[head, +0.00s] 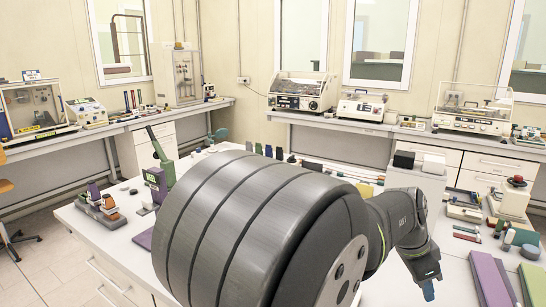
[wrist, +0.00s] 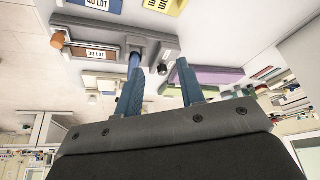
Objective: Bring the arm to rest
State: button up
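My gripper (head: 428,289) hangs at the right of the head view, its blue fingers pointing down beside the white bench. In the wrist view its two blue fingers (wrist: 158,64) stand apart, with nothing held between them. My large dark arm link fills the middle of the head view and hides much of the bench behind it. Beyond the fingers, the wrist view shows a grey-and-brown device (wrist: 110,53) with a "30" label and an orange knob, on a white surface. I cannot tell the exact distance between it and the fingertips.
Purple and green slabs (head: 492,279) lie on the bench at the right, near my gripper. A white box with a red knob (head: 515,196) stands behind them. Small test devices (head: 103,207) sit at the left. Side counters with instruments (head: 298,92) line the walls.

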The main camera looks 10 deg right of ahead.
jog(key=shift+w+a+r+n, duration=0.1)
jog(key=shift+w+a+n, duration=0.1)
jog(key=shift+w+n, duration=0.5)
jog(key=shift+w, duration=0.1)
